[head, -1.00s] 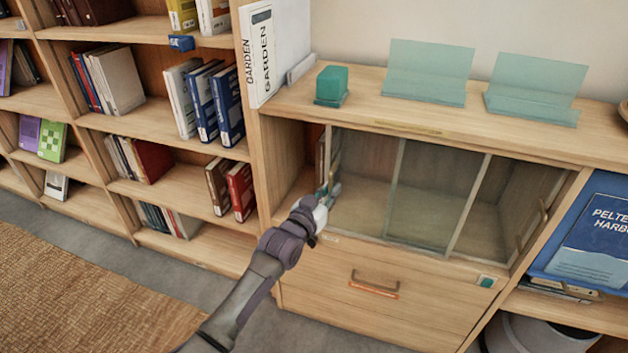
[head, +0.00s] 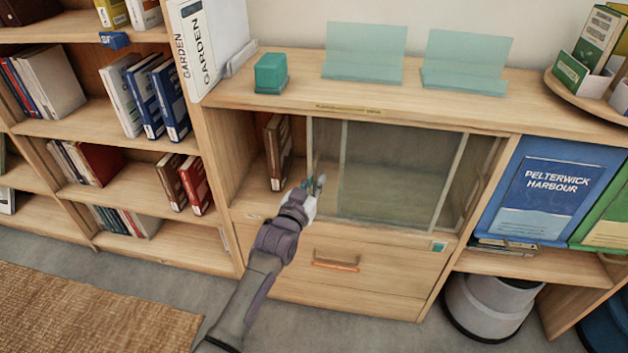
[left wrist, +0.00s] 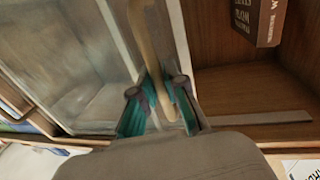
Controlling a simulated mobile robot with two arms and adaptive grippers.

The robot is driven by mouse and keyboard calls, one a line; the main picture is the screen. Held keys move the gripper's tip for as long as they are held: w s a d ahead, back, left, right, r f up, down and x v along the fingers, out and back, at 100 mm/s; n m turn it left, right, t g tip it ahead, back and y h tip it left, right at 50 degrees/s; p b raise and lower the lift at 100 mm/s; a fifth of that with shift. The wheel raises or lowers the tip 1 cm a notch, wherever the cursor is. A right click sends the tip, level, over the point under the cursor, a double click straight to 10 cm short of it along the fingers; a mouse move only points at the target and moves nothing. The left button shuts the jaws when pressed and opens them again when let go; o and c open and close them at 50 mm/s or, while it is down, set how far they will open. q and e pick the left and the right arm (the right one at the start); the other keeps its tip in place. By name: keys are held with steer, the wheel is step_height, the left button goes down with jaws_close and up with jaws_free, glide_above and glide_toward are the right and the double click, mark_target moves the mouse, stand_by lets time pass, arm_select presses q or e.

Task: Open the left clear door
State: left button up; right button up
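The left clear door (head: 327,165) of the wooden cabinet (head: 240,95) stands slid to the right, overlapping much of the right clear door (head: 395,180). The compartment's left part is uncovered. My left gripper (head: 316,187) is at the left door's handle, near its left edge. In the left wrist view, the teal fingers of my left gripper (left wrist: 160,98) lie on both sides of the pale wooden handle (left wrist: 150,45) and appear closed on it. My right gripper is not in view.
A brown book (head: 278,152) stands in the uncovered left part. Below is a drawer with a handle (head: 335,263). A teal block (head: 270,73) and clear stands (head: 364,55) are on the cabinet top. A grey bin (head: 490,303) stands at lower right.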

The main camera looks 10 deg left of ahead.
arm_select(q)
steer(key=o, duration=0.4)
steer(key=v, duration=1.2)
